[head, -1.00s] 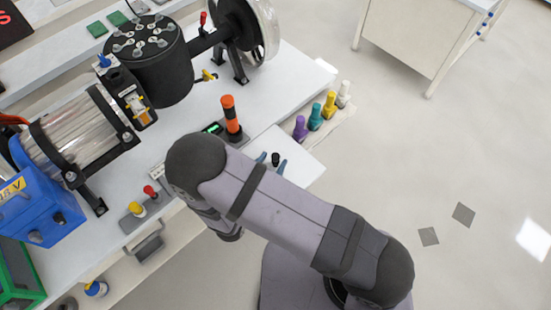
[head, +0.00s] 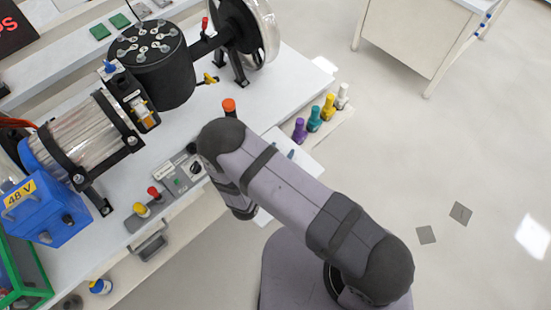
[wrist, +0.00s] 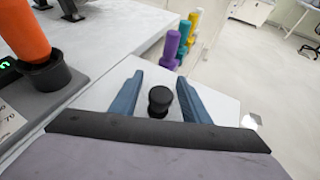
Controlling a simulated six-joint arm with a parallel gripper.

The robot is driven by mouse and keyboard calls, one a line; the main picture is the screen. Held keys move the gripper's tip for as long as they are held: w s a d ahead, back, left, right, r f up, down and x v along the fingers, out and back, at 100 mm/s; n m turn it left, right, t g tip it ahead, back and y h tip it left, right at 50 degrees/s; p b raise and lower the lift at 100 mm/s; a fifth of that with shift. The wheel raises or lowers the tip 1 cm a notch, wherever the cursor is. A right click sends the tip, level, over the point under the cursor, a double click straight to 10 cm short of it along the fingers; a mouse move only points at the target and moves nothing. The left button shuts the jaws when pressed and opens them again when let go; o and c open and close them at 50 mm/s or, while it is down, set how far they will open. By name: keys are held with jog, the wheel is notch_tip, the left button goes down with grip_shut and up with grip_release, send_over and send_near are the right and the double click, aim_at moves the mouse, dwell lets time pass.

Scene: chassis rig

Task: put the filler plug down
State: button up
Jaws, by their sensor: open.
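The filler plug, a small black round-topped piece (wrist: 160,99), shows in the wrist view. It stands on a white surface (wrist: 110,92) between my gripper's two blue fingers. My gripper (wrist: 160,77) is open, with a gap on each side of the plug, so the fingers look clear of it. In the head view only the blue fingertips (head: 283,148) show past my arm, over the white surface at the bench's right end. The plug is hidden behind my arm there. Its lower end is hard to make out in the wrist view.
An orange cylinder in a black cup (wrist: 38,70) stands close left of my gripper. Purple, teal, yellow and white bottles (head: 315,119) line the right edge. A black drum (head: 155,70), a blue 48 V box (head: 50,215) and control panels occupy the bench's left side.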

grip_shut()
jog(key=shift+r, duration=0.15)
dwell(0.4)
notch_tip(320, 180, up, 10)
jog(key=b, duration=0.1)
jog(key=shift+b, duration=0.35)
